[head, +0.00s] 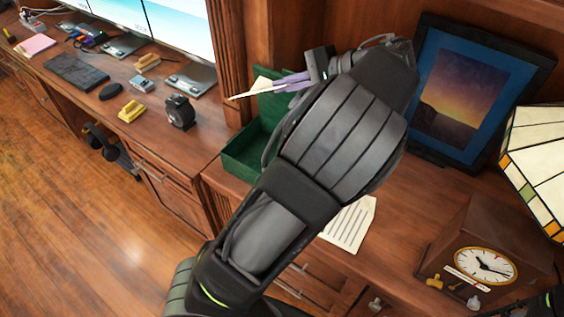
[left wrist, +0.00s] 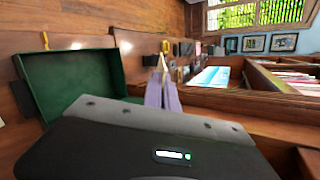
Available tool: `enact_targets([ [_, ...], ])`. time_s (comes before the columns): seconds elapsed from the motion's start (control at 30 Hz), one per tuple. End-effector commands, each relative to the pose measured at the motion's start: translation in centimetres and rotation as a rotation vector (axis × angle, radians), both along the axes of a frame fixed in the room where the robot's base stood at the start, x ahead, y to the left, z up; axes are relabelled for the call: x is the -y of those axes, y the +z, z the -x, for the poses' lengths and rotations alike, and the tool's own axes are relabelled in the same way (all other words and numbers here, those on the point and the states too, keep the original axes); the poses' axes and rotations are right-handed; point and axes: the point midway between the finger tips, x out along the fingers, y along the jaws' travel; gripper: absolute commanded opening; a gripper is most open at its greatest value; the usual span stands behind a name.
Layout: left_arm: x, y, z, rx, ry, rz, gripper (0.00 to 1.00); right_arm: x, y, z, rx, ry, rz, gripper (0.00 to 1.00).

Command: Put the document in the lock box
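The lock box is a green open box (head: 236,158) on the wooden desk in the head view, its raised lid behind it; my left arm hides its right side. It also shows at the left of the left wrist view (left wrist: 70,80). The document, a cream sheet with printed lines (head: 350,226), lies flat on the desk to the right of my left arm, partly covered by it. My left gripper (head: 250,91) is above the box's back left. My right gripper is not seen.
A framed sunset picture (head: 455,92) leans at the back right. A brown clock box (head: 482,260) and a stained-glass lamp (head: 535,160) stand at the right. A lower desk on the left holds a keyboard (head: 75,73), a black round object (head: 180,110) and monitors.

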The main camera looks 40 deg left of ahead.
Motion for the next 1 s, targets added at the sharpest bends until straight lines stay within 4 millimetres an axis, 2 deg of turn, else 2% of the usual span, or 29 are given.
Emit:
enact_targets([
  [0.03, -0.1, -1.7, 0.1, -0.004, 0.001, 0.005, 0.00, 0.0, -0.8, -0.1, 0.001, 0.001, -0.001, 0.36],
  [0.3, -0.1, -9.4, 0.1, -0.006, 0.003, 0.002, 0.00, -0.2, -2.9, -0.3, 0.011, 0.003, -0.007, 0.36],
  [0.37, 0.0, -10.6, 0.1, -0.006, 0.000, -0.002, 0.00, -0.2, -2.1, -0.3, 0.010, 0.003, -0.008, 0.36],
  [0.6, -0.1, -17.5, 0.1, -0.007, 0.000, -0.003, 0.00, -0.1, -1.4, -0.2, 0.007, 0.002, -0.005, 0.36],
  [0.7, -0.1, -19.7, 0.1, -0.005, 0.000, -0.002, 0.00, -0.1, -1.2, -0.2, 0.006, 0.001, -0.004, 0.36],
  [0.83, 0.0, -21.4, 0.0, -0.001, 0.000, -0.001, 0.00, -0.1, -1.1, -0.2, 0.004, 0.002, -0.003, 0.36],
  [1.0, 0.0, -21.9, 0.0, 0.001, -0.001, 0.000, 0.00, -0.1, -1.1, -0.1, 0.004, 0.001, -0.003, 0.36],
])
